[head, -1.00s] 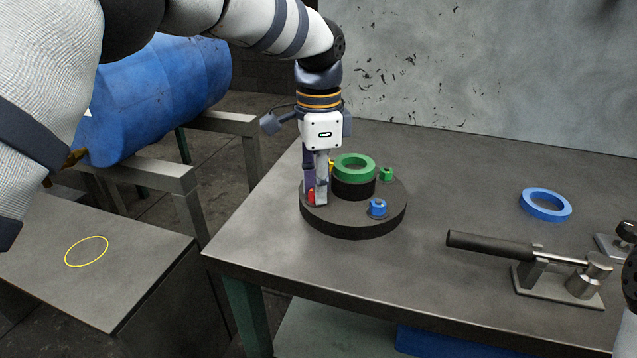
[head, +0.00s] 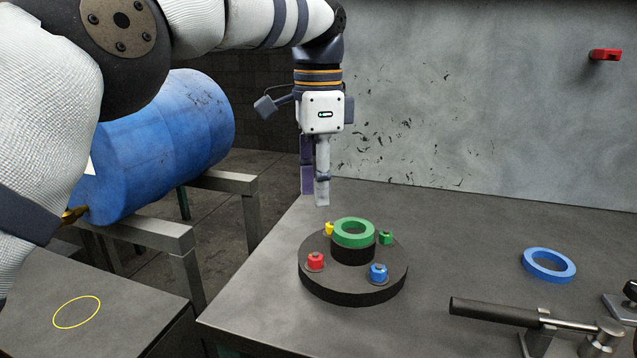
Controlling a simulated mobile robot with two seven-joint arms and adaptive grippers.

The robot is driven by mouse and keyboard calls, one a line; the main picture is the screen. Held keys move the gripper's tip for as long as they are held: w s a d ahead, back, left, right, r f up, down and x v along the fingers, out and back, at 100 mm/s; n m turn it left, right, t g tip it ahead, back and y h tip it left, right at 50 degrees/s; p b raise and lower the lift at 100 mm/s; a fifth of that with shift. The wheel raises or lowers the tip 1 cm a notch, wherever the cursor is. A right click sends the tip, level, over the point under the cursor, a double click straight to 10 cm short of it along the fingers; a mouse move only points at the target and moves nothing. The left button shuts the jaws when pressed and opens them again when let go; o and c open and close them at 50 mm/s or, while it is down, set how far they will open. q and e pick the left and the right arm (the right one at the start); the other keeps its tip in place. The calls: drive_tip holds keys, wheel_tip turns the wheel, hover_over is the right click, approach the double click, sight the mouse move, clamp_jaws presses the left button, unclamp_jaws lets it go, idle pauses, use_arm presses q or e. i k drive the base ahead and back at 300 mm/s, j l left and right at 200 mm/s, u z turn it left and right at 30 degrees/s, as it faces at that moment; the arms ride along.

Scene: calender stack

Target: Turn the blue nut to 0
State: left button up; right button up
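The blue nut (head: 378,272) sits at the front right of a round dark base (head: 345,292) on the table. A red nut (head: 315,261) is at the front left, a yellow nut (head: 329,229) at the back left and a green nut (head: 386,238) at the right. A green ring (head: 354,233) lies on the black hub in the middle. My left gripper (head: 315,200) points down above the base's back left, clear of all the nuts, with nothing seen in it. Its fingers overlap in this view, so their gap is unclear. My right gripper is out of view. No number marks are readable.
A blue ring (head: 548,266) lies on the table (head: 450,230) at the right. A lever clamp with a black handle (head: 495,312) stands at the front right. A blue barrel (head: 165,140) is at the left. A low surface bears a yellow circle (head: 77,312).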

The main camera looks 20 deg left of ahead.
sight(377, 276)
drive_tip(key=k, duration=1)
